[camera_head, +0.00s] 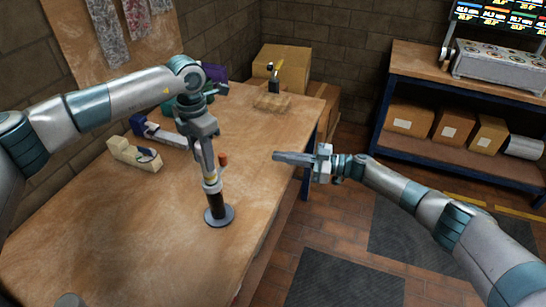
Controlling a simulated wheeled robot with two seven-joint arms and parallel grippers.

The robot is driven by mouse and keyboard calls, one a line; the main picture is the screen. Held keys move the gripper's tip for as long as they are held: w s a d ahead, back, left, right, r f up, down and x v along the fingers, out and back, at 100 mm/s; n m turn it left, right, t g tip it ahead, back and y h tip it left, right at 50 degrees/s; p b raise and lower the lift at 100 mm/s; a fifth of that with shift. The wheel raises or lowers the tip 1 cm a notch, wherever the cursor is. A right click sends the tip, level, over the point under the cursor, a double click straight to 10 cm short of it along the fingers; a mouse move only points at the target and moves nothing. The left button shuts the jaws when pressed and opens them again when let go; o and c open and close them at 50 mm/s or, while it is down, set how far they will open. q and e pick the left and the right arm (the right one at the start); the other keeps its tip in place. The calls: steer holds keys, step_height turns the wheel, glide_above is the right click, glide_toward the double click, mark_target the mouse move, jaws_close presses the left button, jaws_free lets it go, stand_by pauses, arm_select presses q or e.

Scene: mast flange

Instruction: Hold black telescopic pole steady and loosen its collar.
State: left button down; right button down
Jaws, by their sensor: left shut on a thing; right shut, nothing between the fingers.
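The black telescopic pole (216,199) stands upright on a round dark base plate (219,217) near the front edge of the wooden table. My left gripper (209,182) comes down from above and is shut around the upper part of the pole. A pale band with some yellow shows at its fingertips; I cannot tell whether it is the collar. An orange-brown knob or handle (223,160) sticks up just right of the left fingers. My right gripper (277,156) is shut and empty, to the right of the pole, pointing left at it, apart from it.
The wooden table (110,240) is clear in front and left of the pole. A beige tool (133,153) and other items lie behind left. A small wooden block stand (272,102) and cardboard boxes (281,65) are at the back. A shelf (457,150) stands right, across open floor.

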stand_by(0.4)
arm_select(q)
steer(key=c, duration=1.2)
jaws_free()
steer(key=shift+r, duration=0.15)
step_height(320, 180, up, 12)
steer(key=shift+f, duration=0.1)
